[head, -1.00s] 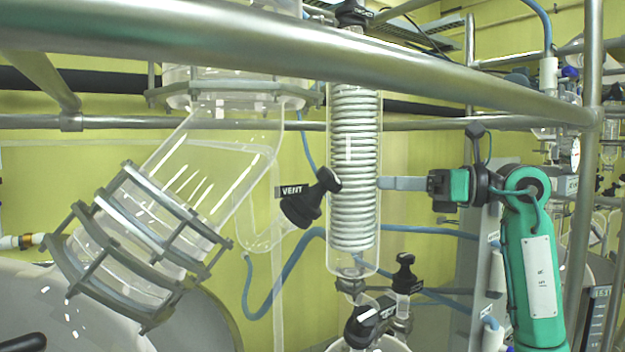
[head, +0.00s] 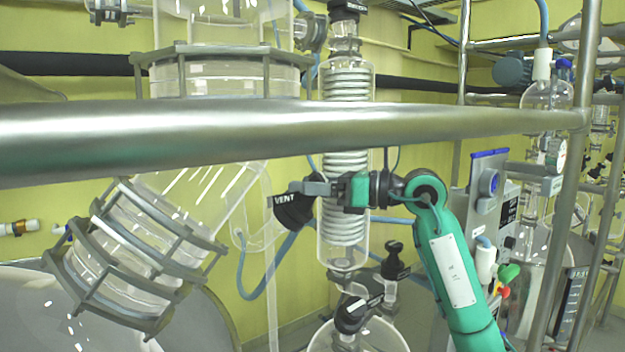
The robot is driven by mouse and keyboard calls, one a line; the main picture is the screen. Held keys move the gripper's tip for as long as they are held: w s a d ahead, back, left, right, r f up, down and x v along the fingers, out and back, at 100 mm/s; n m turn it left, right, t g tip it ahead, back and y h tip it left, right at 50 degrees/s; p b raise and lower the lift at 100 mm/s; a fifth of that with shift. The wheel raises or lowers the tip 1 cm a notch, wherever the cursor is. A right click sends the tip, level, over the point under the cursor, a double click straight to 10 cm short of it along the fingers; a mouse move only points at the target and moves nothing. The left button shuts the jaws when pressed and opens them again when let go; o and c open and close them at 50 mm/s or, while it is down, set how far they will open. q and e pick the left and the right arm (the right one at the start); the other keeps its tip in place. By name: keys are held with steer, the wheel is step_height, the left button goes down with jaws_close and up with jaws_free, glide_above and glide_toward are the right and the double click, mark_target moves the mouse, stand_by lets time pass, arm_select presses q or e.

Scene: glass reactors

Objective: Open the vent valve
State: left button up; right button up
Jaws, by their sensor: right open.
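The vent valve (head: 293,212) is a black knob with a white VENT label, left of the glass condenser with its white coil (head: 346,228). My right gripper (head: 305,188) comes in from the right on a green arm, passing in front of the condenser. Its grey fingers reach the upper part of the valve and hide some of its handle. The fingers are open; whether they touch the handle cannot be told. My left gripper is not in view.
A thick steel rail (head: 250,130) crosses the view just above my right gripper. A large clamped glass elbow (head: 140,255) stands at the left. Another black valve (head: 395,262) sits below the arm, and a steel post (head: 565,220) rises at the right.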

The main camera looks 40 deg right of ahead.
steer(key=c, duration=1)
